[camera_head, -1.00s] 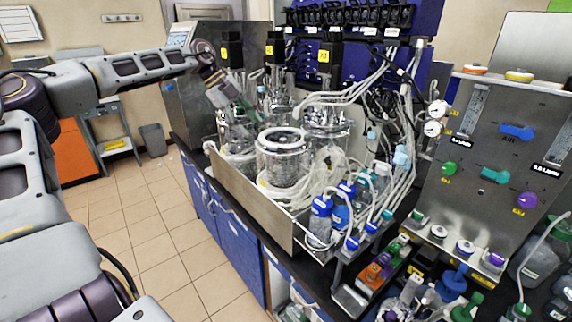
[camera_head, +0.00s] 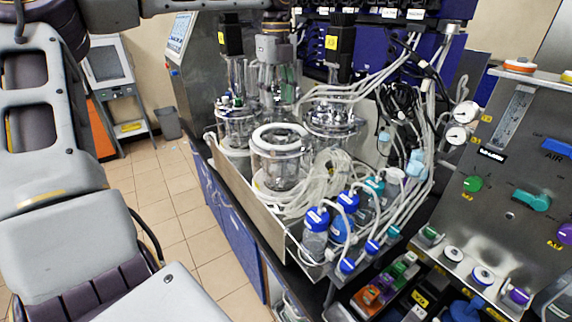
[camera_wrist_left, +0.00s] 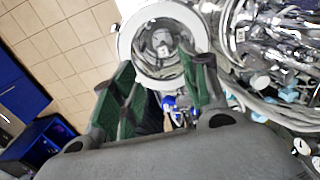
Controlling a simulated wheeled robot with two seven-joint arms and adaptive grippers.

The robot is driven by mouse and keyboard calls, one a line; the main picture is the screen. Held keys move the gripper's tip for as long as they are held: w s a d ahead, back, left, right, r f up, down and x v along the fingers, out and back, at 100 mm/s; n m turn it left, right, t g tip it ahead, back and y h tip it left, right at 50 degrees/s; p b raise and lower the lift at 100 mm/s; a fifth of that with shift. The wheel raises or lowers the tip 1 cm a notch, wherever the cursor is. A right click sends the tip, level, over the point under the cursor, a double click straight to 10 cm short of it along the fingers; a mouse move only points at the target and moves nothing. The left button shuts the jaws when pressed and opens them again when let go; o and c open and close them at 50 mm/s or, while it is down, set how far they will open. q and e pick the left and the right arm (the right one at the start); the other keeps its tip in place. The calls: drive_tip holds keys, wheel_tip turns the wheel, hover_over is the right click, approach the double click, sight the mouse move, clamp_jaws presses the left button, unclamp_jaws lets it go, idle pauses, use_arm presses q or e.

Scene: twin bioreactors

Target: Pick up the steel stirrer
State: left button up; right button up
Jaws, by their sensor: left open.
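Beyond the fingertips, the open vessel (camera_wrist_left: 128,43) appears from above. A small grey metallic piece (camera_wrist_left: 162,40) shows inside its ring, perhaps the steel stirrer; its full shape is unclear. I cannot make out the stirrer in the head view. My right gripper is not in view.
Lidded glass vessels (camera_head: 332,121) (camera_head: 236,127) stand close around the open one in a metal tray (camera_head: 236,182). White tubing (camera_head: 322,190) and blue-capped bottles (camera_head: 316,232) crowd the right front. A valve panel (camera_head: 514,150) stands at right. Floor (camera_head: 170,205) is free at left.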

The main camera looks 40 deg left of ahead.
sight(281, 138)
use_arm(q)
drive_tip(key=shift+s+f+p, duration=0.1)
drive_tip(key=shift+f+p, duration=0.25)
drive_tip(key=shift+f, duration=3.95)
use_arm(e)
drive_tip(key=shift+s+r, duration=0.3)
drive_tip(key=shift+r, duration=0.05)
use_arm(q)
drive_tip(key=shift+d, duration=0.1)
drive_tip(key=shift+d+f+p, duration=0.2)
drive_tip(key=shift+f+p, duration=0.15)
drive_tip(key=shift+f, duration=0.55)
drive_tip(key=shift+d+f+p, duration=0.15)
drive_tip(key=shift+f+p, duration=0.15)
drive_tip(key=shift+f, duration=1.35)
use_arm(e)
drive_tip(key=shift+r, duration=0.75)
use_arm(q)
clamp_jaws()
drive_tip(key=shift+w, duration=0.2)
